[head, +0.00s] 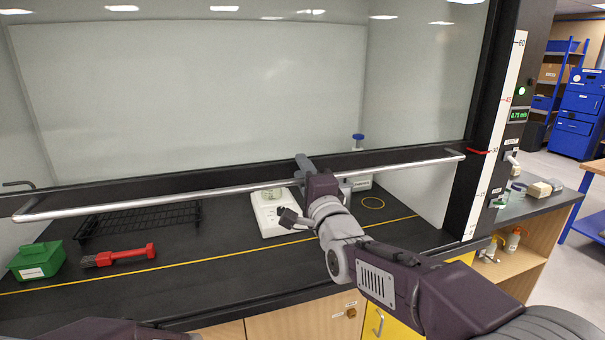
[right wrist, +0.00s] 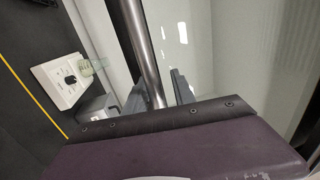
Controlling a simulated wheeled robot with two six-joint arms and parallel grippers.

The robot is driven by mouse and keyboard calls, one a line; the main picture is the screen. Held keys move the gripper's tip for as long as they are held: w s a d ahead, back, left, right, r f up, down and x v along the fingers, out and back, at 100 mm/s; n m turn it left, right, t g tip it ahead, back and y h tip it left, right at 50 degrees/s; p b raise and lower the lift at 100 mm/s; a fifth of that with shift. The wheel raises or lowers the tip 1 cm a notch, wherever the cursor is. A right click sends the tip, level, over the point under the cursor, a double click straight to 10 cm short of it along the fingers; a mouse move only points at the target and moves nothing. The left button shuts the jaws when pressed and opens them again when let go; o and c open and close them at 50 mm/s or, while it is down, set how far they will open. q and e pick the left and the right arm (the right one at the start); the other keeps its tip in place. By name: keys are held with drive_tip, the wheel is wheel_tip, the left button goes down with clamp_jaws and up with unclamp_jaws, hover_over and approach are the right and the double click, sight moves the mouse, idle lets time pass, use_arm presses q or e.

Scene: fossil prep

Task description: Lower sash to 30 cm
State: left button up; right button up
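The fume hood sash (head: 240,95) is a large glass pane with a dark bottom rail and a long silver handle bar (head: 230,189). A red pointer (head: 478,151) at the sash's right end sits at about the 30 mark of the white scale (head: 497,130). My right gripper (head: 323,176) is at the middle of the bar. In the right wrist view its fingers (right wrist: 160,92) stand on either side of the bar (right wrist: 142,45), with a gap showing on at least one side. My left gripper is not in view.
Inside the hood are a green box (head: 37,261), a red-handled tool (head: 120,256), a black rack (head: 140,221) and a white device (head: 272,214). A green-lit display (head: 519,115) is on the right post. A side bench (head: 540,205) stands at right.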

idle(0.3)
drive_tip(key=b+v, duration=0.2)
drive_tip(key=v, duration=0.7)
idle(1.4)
